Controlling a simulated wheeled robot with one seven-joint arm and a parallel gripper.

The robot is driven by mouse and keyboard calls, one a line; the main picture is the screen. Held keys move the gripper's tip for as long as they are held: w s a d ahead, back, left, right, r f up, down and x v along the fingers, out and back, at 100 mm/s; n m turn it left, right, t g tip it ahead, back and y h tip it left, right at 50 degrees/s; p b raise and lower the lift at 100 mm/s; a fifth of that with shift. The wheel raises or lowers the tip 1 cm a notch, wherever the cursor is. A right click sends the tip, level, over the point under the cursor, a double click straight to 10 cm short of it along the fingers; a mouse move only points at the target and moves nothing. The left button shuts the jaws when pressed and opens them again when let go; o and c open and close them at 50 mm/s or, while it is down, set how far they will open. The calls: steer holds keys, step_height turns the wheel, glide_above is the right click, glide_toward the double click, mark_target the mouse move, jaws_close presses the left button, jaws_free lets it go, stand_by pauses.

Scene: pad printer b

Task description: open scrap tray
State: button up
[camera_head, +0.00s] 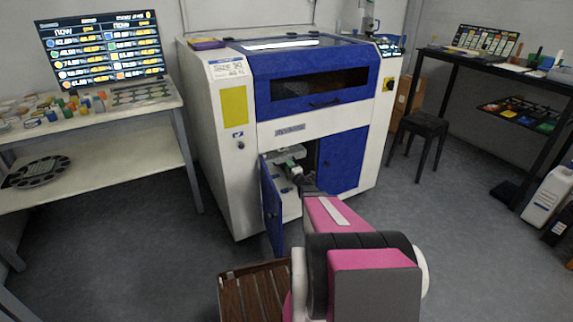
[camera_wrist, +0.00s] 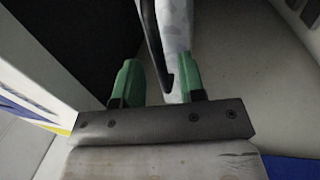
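The white and blue printer (camera_head: 222,140) stands in the middle of the head view. Its lower left blue door (camera_head: 271,205) is swung open toward me, and my arm reaches to the opening. My gripper (camera_head: 292,168) is at the opening, small and partly hidden by my arm. In the wrist view its two green fingers (camera_wrist: 157,82) are apart. A thin black bar (camera_wrist: 153,40) runs down from the top into the gap between them, close to the right finger. I cannot tell whether they touch. I cannot clearly make out the scrap tray; the cabinet's inside is mostly hidden.
The lower right blue door (camera_head: 340,158) is closed. A brown slatted crate (camera_head: 238,292) is on the floor near my arm. A table (camera_head: 100,152) stands left, a black stool (camera_head: 420,125) and black rack (camera_head: 450,62) right.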

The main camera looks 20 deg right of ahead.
steer(key=shift+x, duration=1.55)
jaws_close()
steer(key=r+v, duration=0.2)
steer(key=v, duration=1.2)
steer(key=s+r+v, duration=0.1)
steer(key=r+v, duration=0.2)
steer(key=v, duration=1.1)
steer(key=shift+s+d+r, duration=0.1)
steer(key=shift+d, duration=0.05)
jaws_free()
steer(key=shift+s, duration=0.1)
